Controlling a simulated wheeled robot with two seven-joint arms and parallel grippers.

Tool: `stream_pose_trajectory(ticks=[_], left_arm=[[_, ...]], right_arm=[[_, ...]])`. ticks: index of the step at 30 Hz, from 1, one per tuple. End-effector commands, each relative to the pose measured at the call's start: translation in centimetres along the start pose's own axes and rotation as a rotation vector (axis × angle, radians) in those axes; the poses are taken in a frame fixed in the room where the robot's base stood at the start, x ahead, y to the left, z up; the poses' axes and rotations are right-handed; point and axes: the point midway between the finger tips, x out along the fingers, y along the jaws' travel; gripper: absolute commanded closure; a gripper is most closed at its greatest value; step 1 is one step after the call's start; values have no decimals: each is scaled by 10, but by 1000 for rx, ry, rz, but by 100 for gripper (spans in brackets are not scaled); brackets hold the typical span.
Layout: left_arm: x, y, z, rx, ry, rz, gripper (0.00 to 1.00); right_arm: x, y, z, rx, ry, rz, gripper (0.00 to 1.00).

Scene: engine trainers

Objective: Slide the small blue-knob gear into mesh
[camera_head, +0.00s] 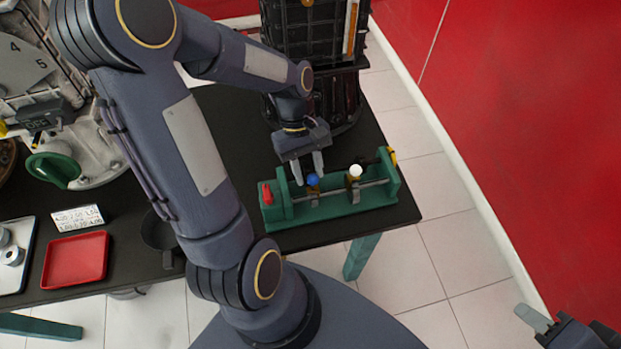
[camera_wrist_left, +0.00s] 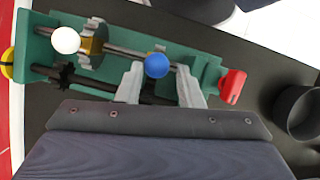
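The blue knob (camera_head: 313,180) of the small gear stands on the front shaft of the green gear trainer (camera_head: 375,197); it also shows in the left wrist view (camera_wrist_left: 157,65). The gear under it is mostly hidden. My left gripper (camera_head: 308,168) is open above the trainer. In the left wrist view its fingers (camera_wrist_left: 160,88) are apart, with the blue knob showing between them; I cannot tell whether they touch it. A white knob (camera_head: 355,171) with a brass hub and grey gear sits further right on the shaft. My right gripper (camera_head: 540,322) is partly in view at bottom right.
A red handle (camera_head: 267,193) is at the trainer's left end. A dark round cup (camera_wrist_left: 298,112) stands beside it. A tall black engine unit (camera_head: 315,40) stands behind. A red tray (camera_head: 75,259) lies on the left of the black table. The floor lies beyond its right edge.

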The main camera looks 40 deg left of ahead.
Motion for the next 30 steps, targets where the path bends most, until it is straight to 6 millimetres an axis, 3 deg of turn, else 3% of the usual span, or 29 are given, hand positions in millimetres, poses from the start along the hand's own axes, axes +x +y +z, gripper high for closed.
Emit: stream_pose_trajectory(ticks=[3,9,26,30], left_arm=[[-22,0,0,-1,3,3,68],[-40,0,0,-1,1,1,68],[-41,0,0,1,0,0,68],[-50,-3,10,65,32,33,68]], right_arm=[[0,0,0,0,0,0,64],[-1,0,0,0,0,0,64],[-1,0,0,0,0,0,64],[-1,0,0,0,0,0,64]])
